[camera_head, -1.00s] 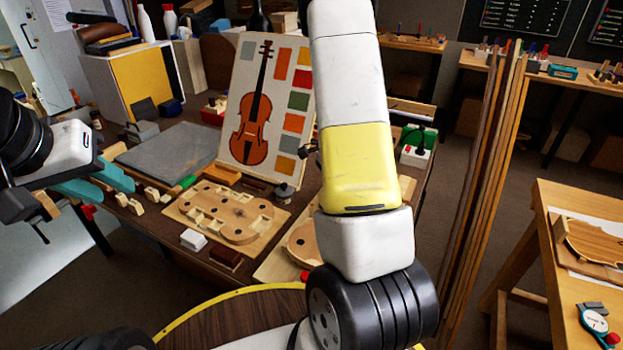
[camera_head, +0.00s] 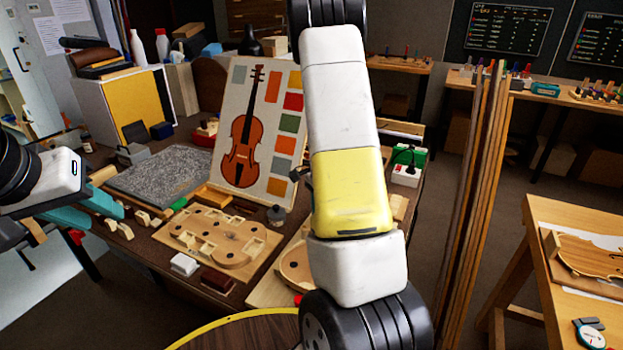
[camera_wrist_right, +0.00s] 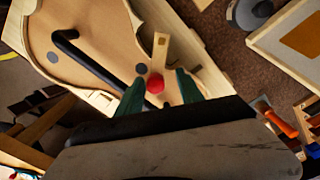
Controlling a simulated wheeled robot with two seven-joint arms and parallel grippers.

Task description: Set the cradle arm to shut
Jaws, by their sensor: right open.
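The cradle arm appears to be a short pale wooden lever (camera_wrist_right: 160,52) with a red ball knob (camera_wrist_right: 155,84) at its near end. It lies over a violin-shaped board, the cradle (camera_wrist_right: 110,25), in the right wrist view. My right gripper (camera_wrist_right: 159,86) is open, its green fingers on either side of the knob; I cannot tell whether they touch it. In the head view the cradle (camera_head: 293,266) is partly hidden behind my right arm, which also hides the right gripper. My left gripper (camera_head: 88,210) is at the left edge, away from the cradle; its finger opening is unclear.
A black bar handle (camera_wrist_right: 95,65) crosses the cradle. On the bench, a violin-shaped mould (camera_head: 215,235), a white block (camera_head: 184,264) and a dark brown block (camera_head: 217,281) lie left of it. A violin picture board (camera_head: 258,130) stands behind. Tall wooden strips (camera_head: 478,190) stand at the right.

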